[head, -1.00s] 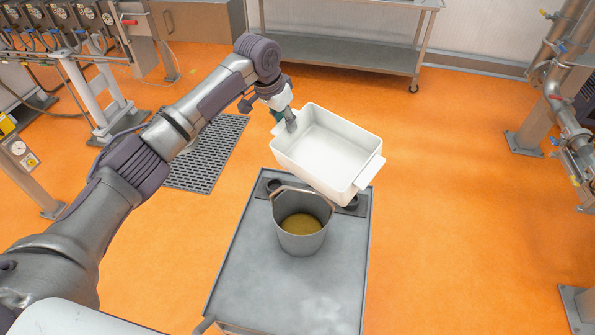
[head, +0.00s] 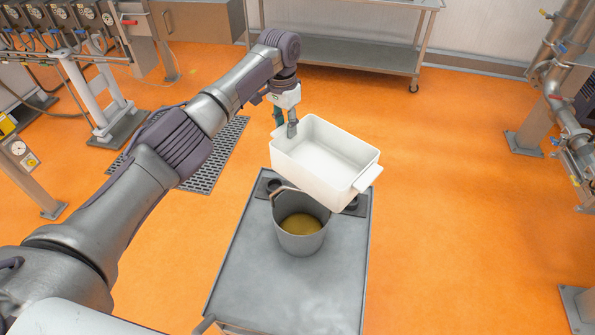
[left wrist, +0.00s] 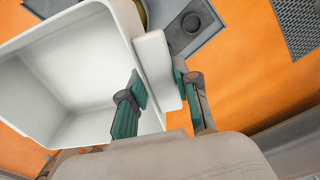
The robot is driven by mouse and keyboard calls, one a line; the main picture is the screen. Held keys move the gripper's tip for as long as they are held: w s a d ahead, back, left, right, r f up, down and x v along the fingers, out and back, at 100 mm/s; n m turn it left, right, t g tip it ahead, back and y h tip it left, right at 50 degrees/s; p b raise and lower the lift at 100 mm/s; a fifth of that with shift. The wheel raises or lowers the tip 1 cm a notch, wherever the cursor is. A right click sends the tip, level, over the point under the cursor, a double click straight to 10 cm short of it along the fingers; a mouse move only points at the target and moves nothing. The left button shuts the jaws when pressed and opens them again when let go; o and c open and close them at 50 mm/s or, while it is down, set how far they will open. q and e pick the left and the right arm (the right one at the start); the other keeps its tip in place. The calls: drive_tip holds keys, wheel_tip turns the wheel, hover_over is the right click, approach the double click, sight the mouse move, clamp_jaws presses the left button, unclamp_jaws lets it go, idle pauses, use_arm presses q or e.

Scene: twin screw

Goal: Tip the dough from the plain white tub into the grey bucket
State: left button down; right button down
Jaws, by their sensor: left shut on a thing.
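My left gripper (head: 286,122) is shut on the left end of the plain white tub (head: 322,177) and holds it in the air. In the left wrist view, the fingers (left wrist: 160,98) clasp the tub's end handle and wall. The tub (left wrist: 75,70) looks empty inside, and it is slightly tilted. It hangs above and behind the grey bucket (head: 300,243), covering part of its rim. The bucket stands upright on the cart and holds a yellow-brown mass, the dough (head: 300,225). My right gripper is not in view.
The grey cart (head: 285,290) has bare top in front of the bucket and a dark strip with round recesses behind it. A steel table (head: 345,55) stands at the back. Pipework (head: 560,110) stands at the right. Orange floor lies open around the cart.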

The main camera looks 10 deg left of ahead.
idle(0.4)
use_arm(q)
drive_tip(key=shift+r, duration=1.55)
drive_tip(key=shift+f, duration=0.1)
